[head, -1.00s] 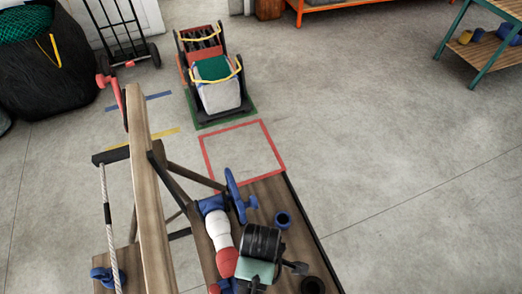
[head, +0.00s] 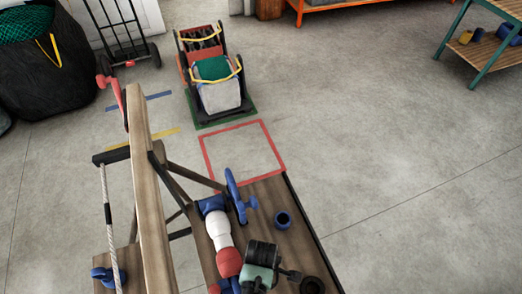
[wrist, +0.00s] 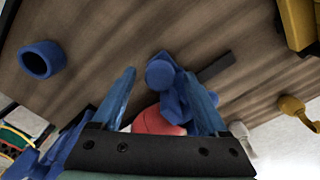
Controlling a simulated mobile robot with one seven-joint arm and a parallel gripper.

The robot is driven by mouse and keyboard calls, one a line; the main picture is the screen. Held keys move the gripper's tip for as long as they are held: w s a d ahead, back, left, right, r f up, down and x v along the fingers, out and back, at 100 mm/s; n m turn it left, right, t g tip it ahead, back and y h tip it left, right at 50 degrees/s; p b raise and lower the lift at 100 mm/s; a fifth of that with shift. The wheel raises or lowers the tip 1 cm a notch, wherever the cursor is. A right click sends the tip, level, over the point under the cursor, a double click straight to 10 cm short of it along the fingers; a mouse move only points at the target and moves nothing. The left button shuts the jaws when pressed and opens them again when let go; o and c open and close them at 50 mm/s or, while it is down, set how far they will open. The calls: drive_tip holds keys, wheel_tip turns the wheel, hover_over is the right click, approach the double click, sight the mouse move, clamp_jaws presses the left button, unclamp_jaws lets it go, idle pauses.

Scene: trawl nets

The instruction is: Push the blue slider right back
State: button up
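In the wrist view a blue piece with a rounded knob (wrist: 160,74), which looks like the slider, lies between my fingers over the wooden board, beside a dark strip (wrist: 215,68). In the head view a blue part (head: 228,286), likely the same piece, shows at the bottom edge, largely cut off. My gripper (wrist: 158,80) is open with a finger on each side of the knob; I cannot tell whether they touch it. A red body (wrist: 155,121) shows between the fingers below the knob. In the head view my wrist hides the fingertips.
A blue ring (head: 283,220) and a black ring (head: 312,285) are on the board. A blue upright handle (head: 236,190) stands at the board's far end. A tall wooden beam (head: 150,190) stands on the left. A trolley (head: 217,95) stands beyond a red floor square (head: 262,123).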

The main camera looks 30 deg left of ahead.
clamp_jaws()
idle(1.3)
